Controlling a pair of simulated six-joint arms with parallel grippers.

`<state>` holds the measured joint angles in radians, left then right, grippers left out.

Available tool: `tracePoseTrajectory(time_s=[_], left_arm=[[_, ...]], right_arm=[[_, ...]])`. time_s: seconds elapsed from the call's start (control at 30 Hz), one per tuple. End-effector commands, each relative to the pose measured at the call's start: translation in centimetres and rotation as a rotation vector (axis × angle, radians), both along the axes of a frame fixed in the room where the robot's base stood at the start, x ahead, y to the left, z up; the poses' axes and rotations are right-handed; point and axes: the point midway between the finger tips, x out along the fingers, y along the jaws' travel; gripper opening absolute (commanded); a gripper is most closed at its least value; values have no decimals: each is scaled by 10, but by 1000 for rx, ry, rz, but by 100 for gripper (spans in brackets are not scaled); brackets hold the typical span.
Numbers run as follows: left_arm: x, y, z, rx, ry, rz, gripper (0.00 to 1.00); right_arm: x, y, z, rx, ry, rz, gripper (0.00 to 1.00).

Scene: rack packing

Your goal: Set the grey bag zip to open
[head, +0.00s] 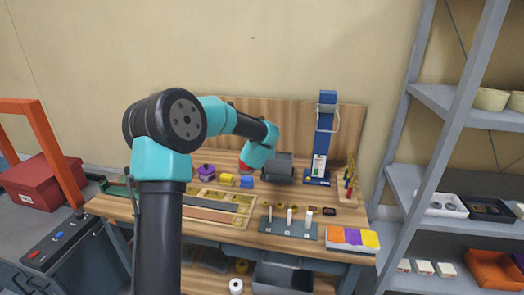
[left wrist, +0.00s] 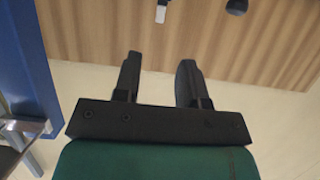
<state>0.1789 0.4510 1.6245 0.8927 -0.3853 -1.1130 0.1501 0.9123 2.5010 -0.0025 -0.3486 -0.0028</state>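A dark grey boxy thing (head: 280,170), which looks like the grey bag, stands at the back of the wooden bench, just right of my left wrist. Its zip cannot be made out, so I cannot tell whether it is open or shut. My left gripper shows in the left wrist view (left wrist: 160,65), with its two black fingers apart and nothing visible between them. In the head view its fingers cannot be made out near the grey thing. The bag is not recognisable in the left wrist view. My right gripper is in neither view.
A blue stand (head: 326,130) rises at the bench's back right. A purple pot (head: 206,170), a yellow block (head: 227,179) and a blue block (head: 247,182) lie left of the grey thing. A grey rack (head: 275,228) with white pegs is in front. Shelving (head: 408,130) stands right.

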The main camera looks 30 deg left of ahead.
Motion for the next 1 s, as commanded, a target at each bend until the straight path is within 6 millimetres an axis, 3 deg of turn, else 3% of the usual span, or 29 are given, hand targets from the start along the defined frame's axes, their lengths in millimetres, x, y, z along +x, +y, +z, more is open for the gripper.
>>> tracePoseTrajectory(time_s=[0.2,0.4,1.0], left_arm=[[-33,-13,15,1,-1,-1,38],[-51,-20,23,0,0,-1,38],[-55,-23,24,0,1,-1,38]], right_arm=[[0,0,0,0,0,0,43],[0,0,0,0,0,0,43],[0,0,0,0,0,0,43]])
